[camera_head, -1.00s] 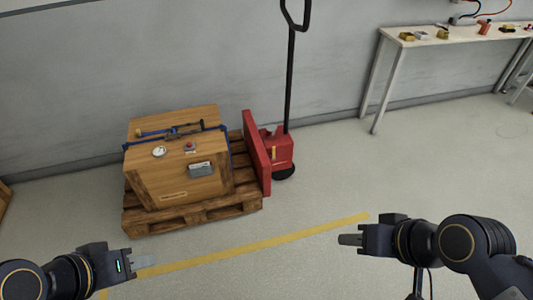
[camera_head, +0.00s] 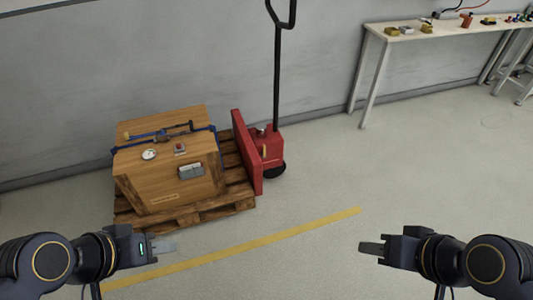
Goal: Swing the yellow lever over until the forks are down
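A red pallet jack (camera_head: 271,148) stands near the wall, with a red upright plate facing the pallet and a tall black handle (camera_head: 277,75). A small yellow lever (camera_head: 264,152) shows on its red body. The forks are hidden by the wooden pallet (camera_head: 213,210) and its load. My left gripper (camera_head: 164,246) is at the lower left, in front of the pallet and apart from it. My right gripper (camera_head: 371,248) is at the lower right, over bare floor. Both are well short of the lever and hold nothing visible. Their finger gaps cannot be made out.
A wooden crate (camera_head: 160,182) with a blue strap, a gauge and a red button sits on the pallet. A white workbench (camera_head: 440,31) with small parts stands at the back right. A yellow floor line (camera_head: 255,245) crosses the clear floor in front.

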